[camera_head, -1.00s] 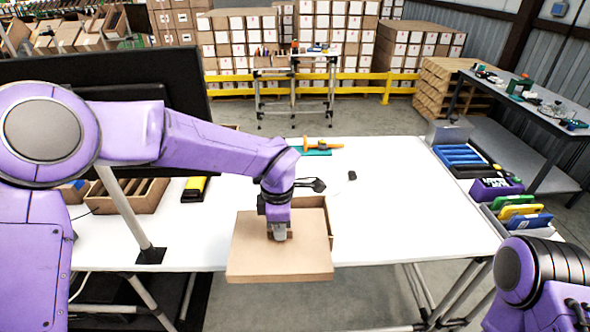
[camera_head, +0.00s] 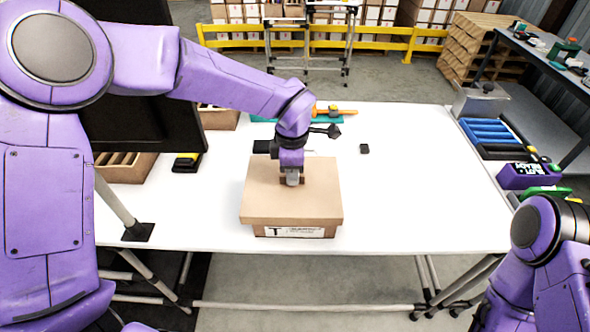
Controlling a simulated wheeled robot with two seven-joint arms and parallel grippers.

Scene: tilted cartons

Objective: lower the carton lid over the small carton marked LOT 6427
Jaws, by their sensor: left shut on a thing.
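The carton lid (camera_head: 265,198) is a flat brown cardboard cover near the front edge of the white table (camera_head: 410,190). My left gripper (camera_head: 292,180) points down at the middle of the lid and is shut on it. The small carton (camera_head: 259,231) is directly below the lid. Only a strip of its front side shows, with a white label (camera_head: 294,232) whose print is too small to read. The lid covers the carton's top; I cannot tell whether it is fully seated. My right arm is at the lower right, and its gripper is out of view.
A small black item (camera_head: 364,148) and an orange-handled tool (camera_head: 335,111) lie behind the lid. Blue trays (camera_head: 489,132) and a purple box (camera_head: 526,176) line the right edge. The table right of the carton is clear.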

